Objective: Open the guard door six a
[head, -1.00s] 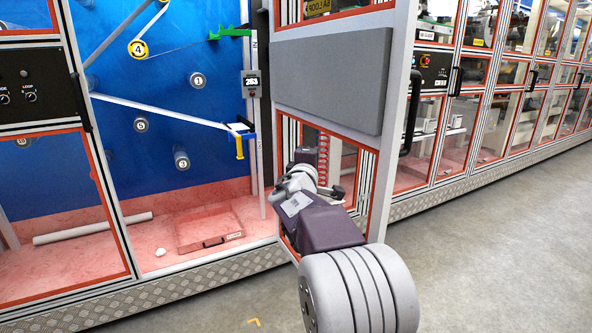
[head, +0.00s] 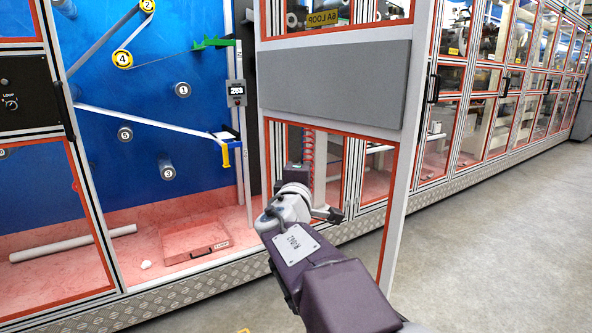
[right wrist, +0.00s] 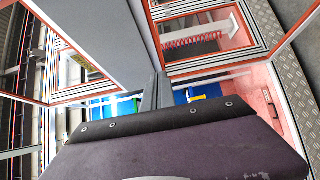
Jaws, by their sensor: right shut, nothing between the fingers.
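The guard door six A (head: 333,80), labelled "6A LOOP", is a framed door with red-edged windows and a grey middle panel. It stands swung outward from the machine, with its free edge toward me at right. The opening beside it shows the blue wall. My right arm reaches up across the door's lower window in the head view. In the right wrist view my right gripper (right wrist: 157,92) has its fingers together and empty, close to the grey panel (right wrist: 100,32); I cannot tell if it touches. The door's handle is hidden. My left gripper is out of view.
Inside the opening are numbered rollers on a blue wall (head: 200,120) and a red floor with a flat tray (head: 195,240). A white tube (head: 70,243) lies at left. More closed cabinets (head: 500,90) run right. Grey floor (head: 500,240) is clear at right.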

